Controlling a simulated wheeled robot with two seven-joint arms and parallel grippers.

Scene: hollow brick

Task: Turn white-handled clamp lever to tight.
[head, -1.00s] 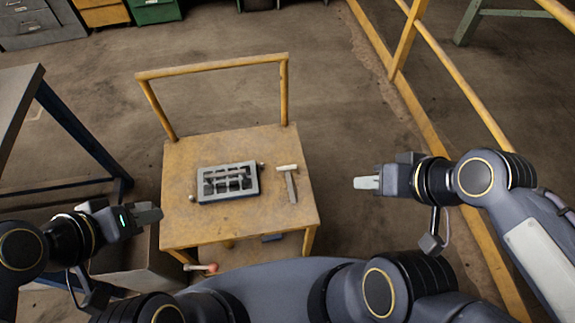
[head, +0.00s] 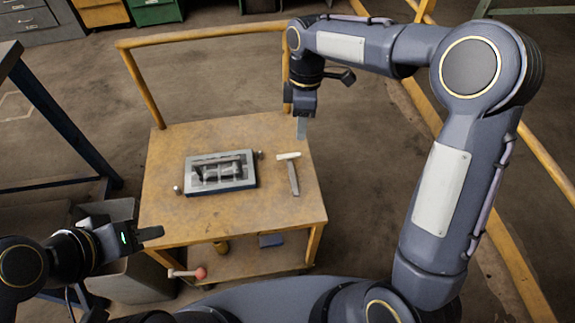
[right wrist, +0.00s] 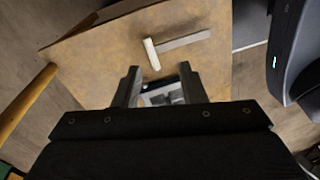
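A T-shaped piece with a white bar and a grey arm, apparently the white-handled clamp lever (head: 289,157), lies on the wooden cart top (head: 225,235), right of a grey brick mould (head: 221,186). It also shows in the right wrist view (right wrist: 151,53), its white bar just beyond the fingertips. My right gripper (head: 302,128) hangs pointing down above the cart's far right part, apart from the lever. In the right wrist view its two fingers (right wrist: 159,70) are spread, with nothing held. My left gripper (head: 151,233) is beside the cart's front left corner; its finger gap cannot be made out.
Small round knobs (head: 178,190) sit at the mould's sides. A yellow rail (head: 205,35) rises at the cart's back. A red-knobbed lever (head: 188,273) juts at the cart's lower front. A dark table (head: 50,100) stands left; a yellow barrier (head: 545,160) runs right.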

